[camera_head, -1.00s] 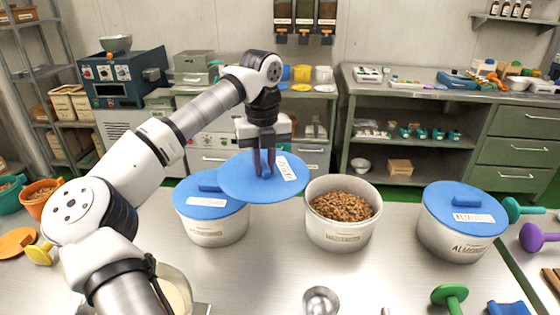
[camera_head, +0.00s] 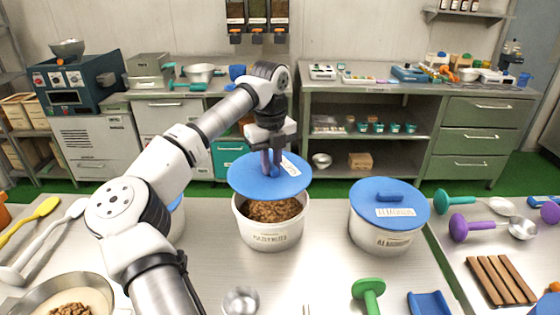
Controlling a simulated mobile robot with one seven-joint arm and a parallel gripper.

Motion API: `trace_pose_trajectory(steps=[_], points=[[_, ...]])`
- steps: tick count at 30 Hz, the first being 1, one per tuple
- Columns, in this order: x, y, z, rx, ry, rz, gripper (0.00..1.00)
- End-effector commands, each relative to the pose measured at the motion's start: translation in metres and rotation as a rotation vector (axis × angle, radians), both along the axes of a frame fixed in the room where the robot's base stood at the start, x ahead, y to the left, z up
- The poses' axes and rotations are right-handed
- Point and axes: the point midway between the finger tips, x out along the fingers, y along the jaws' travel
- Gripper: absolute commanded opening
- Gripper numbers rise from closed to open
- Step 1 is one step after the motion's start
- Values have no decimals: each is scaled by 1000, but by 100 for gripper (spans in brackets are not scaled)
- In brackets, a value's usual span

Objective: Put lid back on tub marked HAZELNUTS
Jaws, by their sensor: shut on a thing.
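My gripper (camera_head: 271,172) is shut on the blue lid (camera_head: 245,184), at its handle. The lid is roughly level, with a white label on its right side. It hangs over the open white tub (camera_head: 270,238), covering the back of its mouth in this view. Brown nuts show in the tub below the lid's front edge. The lid looks a little above the rim; whether it touches at the back is hidden. The tub's front label is too blurred to read surely.
A lidded tub (camera_head: 380,237), seemingly marked ALMONDS, stands to the right. Another blue-lidded tub (camera_head: 175,224) is mostly hidden behind my arm. A metal scoop (camera_head: 241,300) and a green-handled tool (camera_head: 369,292) lie in front on the steel counter (camera_head: 320,262).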

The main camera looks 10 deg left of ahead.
Motion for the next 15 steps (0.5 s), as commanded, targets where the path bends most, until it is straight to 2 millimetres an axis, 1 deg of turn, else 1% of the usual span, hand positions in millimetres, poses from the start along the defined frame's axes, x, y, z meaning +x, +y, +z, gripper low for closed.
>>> trace_pose_trajectory(steps=[8, 15], points=[[0, 2, -9, 0, 0, 7, 0], [0, 2, -29, -1, -1, 6, 0]])
